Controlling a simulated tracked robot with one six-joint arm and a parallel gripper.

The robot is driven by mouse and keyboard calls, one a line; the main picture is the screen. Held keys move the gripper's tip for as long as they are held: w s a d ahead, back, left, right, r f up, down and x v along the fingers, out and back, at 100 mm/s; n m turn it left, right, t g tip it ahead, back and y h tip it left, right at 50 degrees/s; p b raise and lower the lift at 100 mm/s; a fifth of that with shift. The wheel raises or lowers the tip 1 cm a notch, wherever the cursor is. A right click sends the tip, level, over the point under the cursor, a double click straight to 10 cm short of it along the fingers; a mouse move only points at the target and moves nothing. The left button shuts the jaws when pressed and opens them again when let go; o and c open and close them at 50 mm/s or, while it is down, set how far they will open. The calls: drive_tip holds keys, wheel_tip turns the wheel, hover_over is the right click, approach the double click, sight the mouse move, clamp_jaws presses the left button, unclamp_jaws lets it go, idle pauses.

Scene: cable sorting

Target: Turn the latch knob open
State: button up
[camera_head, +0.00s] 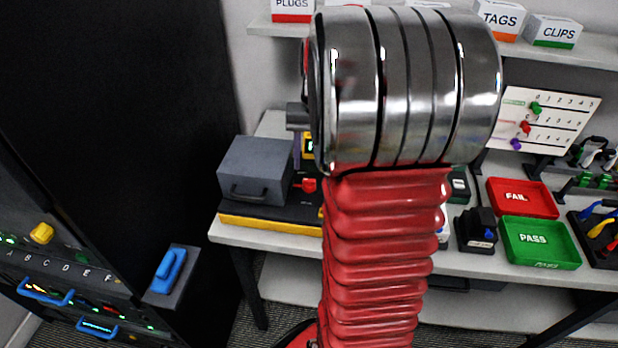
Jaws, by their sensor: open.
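A yellow knob (41,233) sits on the dark panel at the far left, above a row of letters A to F. A blue handle-like piece (170,271) is on a grey block at the right end of that panel. I cannot tell for sure which of them is the latch knob. My arm, a metal cylinder above red ribbed bellows, fills the middle of the view, well to the right of both. My gripper is not in view.
A black cabinet (120,110) stands at the left. A bench (290,244) to the right holds a grey box (256,169), a red FAIL tray (549,208) and a green PASS tray (573,257). A shelf (585,48) with labelled boxes runs above. My arm hides the bench's middle.

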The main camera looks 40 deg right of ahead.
sight(310, 179)
wheel_tip(310, 179, down, 6)
drive_tip(key=shift+w+a+f, duration=0.15)
drive_tip(key=shift+f, duration=0.1)
drive_tip(key=shift+c, duration=0.3)
drive_tip(key=c, duration=0.9)
drive_tip(key=shift+a, duration=0.1)
drive_tip(key=shift+c, duration=0.3)
